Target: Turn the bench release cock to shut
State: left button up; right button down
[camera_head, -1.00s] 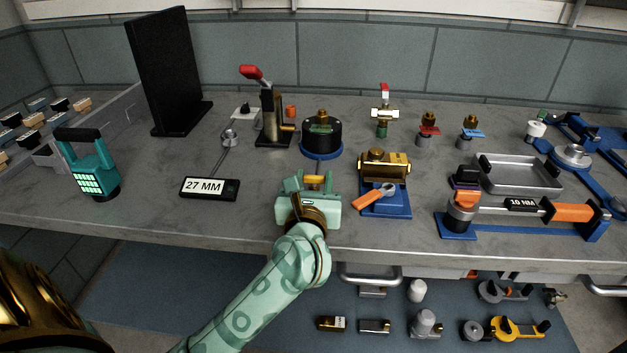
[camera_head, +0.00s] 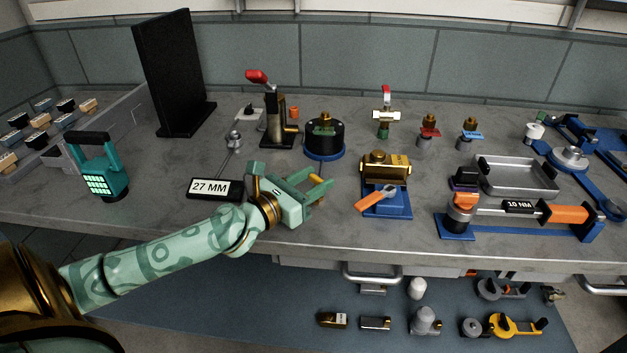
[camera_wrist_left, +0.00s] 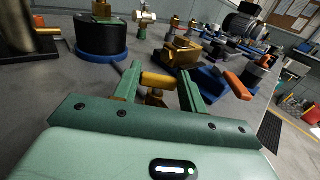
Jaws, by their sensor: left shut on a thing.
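My left gripper (camera_head: 320,182) is low over the bench near its front edge, its fingers pointing right. In the left wrist view its two green fingers (camera_wrist_left: 160,72) are shut on a short brass bar (camera_wrist_left: 158,82), one finger at each end. A brass stem shows below the bar, so I take it as the handle of the release cock. In the head view the gripper hides most of this cock, and its exact angle is hard to tell. My right gripper is not in view.
A brass block on a blue base (camera_head: 400,208), with an orange handle (camera_head: 372,201), stands just right of the gripper. A black drum on a blue ring (camera_head: 324,140) stands behind.

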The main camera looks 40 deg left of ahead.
pick_arm(q)
jog(key=h, duration=0.1)
jog(key=m+h, duration=0.1)
jog(key=m+g+h, duration=0.1)
jog(key=h, duration=0.1)
jog(key=shift+a+f+b, duration=0.15)
jog(key=shift+a+b, duration=0.1)
jog(key=shift+b, duration=0.05)
jog(key=shift+w+a+m+g+h+b, duration=0.15)
jog(key=shift+m+g+h+b, duration=0.65)
jog(key=shift+m+h, duration=0.9)
jog(key=shift+g+h, duration=0.3)
jog(key=shift+g, duration=0.1)
jog(key=o, duration=1)
jog(key=shift+r, duration=0.2)
